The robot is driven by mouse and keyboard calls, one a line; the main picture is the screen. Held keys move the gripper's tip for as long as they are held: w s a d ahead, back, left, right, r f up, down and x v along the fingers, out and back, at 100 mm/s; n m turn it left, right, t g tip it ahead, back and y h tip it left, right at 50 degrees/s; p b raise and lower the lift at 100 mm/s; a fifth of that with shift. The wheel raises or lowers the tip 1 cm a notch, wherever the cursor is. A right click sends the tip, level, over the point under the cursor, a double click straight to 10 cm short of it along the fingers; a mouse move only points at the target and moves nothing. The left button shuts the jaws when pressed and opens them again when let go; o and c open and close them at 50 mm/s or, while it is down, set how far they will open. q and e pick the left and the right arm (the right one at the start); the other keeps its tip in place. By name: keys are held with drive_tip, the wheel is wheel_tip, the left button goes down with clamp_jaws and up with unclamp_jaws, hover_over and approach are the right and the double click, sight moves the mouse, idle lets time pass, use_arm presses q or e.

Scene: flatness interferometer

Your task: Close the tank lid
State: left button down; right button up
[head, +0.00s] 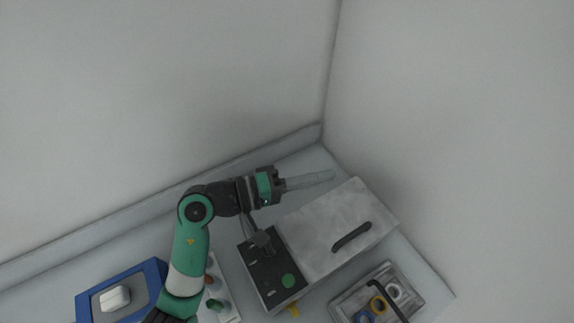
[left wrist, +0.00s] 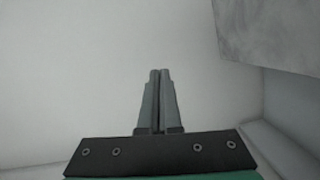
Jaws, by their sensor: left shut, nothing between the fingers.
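The tank (head: 262,283) is a grey box with a dark control panel (head: 268,268) and a green round button at its left end. Its pale grey lid (head: 315,232) with a dark bar handle (head: 351,237) appears to lie over the top; whether a gap remains under it cannot be told. My left gripper (head: 331,175) is shut and empty, its long grey fingers pointing right behind the lid's back edge, apart from the handle. In the left wrist view the shut fingers (left wrist: 161,72) face a pale wall, with a grey mottled surface, probably the lid, at upper right. My right gripper is out of view.
A tray (head: 424,303) with rings and a dark handle stands at front right. A blue-framed pad (head: 84,304) holding a white block (head: 114,298) is at lower left. A white rack (head: 232,291) with small knobs stands beside the tank. Walls close off the back and right.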

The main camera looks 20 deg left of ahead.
use_arm(q)
drive_tip(key=shift+s+d+f, duration=0.15)
drive_tip(key=shift+s+d, duration=0.3)
drive_tip(key=shift+d, duration=0.35)
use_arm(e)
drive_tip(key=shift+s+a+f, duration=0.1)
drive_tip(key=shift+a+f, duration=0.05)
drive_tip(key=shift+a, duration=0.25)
use_arm(q)
wheel_tip(320, 180, up, 5)
drive_tip(key=p, duration=0.4)
drive_tip(key=s+r+v, duration=0.1)
drive_tip(key=v, duration=0.8)
drive_tip(key=shift+s, duration=0.15)
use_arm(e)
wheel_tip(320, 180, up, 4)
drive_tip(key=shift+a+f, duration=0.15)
use_arm(q)
drive_tip(key=shift+d, duration=0.15)
